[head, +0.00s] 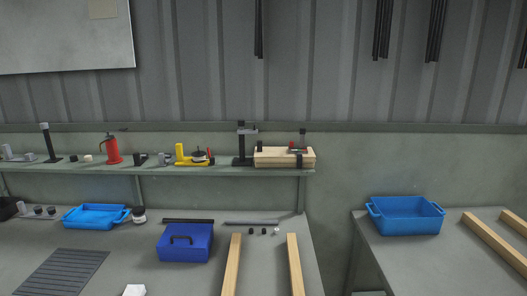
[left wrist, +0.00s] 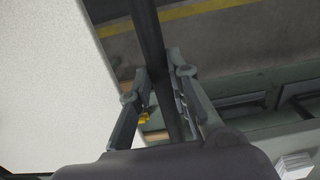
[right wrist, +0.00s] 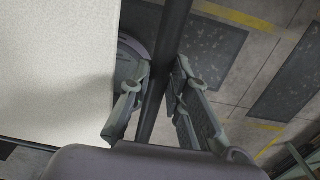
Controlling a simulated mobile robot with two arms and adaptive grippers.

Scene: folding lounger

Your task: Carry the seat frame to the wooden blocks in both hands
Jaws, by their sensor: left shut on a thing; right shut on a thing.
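My left gripper (left wrist: 157,68) is shut on a dark round tube of the seat frame (left wrist: 147,28), which runs between its fingers. A cream panel (left wrist: 45,90) lies left of the tube. My right gripper (right wrist: 163,68) is shut on a dark tube of the seat frame (right wrist: 178,20), with the cream panel (right wrist: 60,65) to its left. Neither gripper nor the seat frame shows in the head view. Two long wooden blocks (head: 231,265) (head: 295,265) lie apart, roughly parallel, on the left bench. Two more wooden blocks (head: 493,242) (head: 515,222) lie on the right bench.
A blue toolbox (head: 186,243) stands left of the near blocks, with small dark parts (head: 263,231) between them. A blue bin (head: 405,215) stands on the right bench. A tool-laden shelf (head: 150,170) runs behind. A gap separates the benches.

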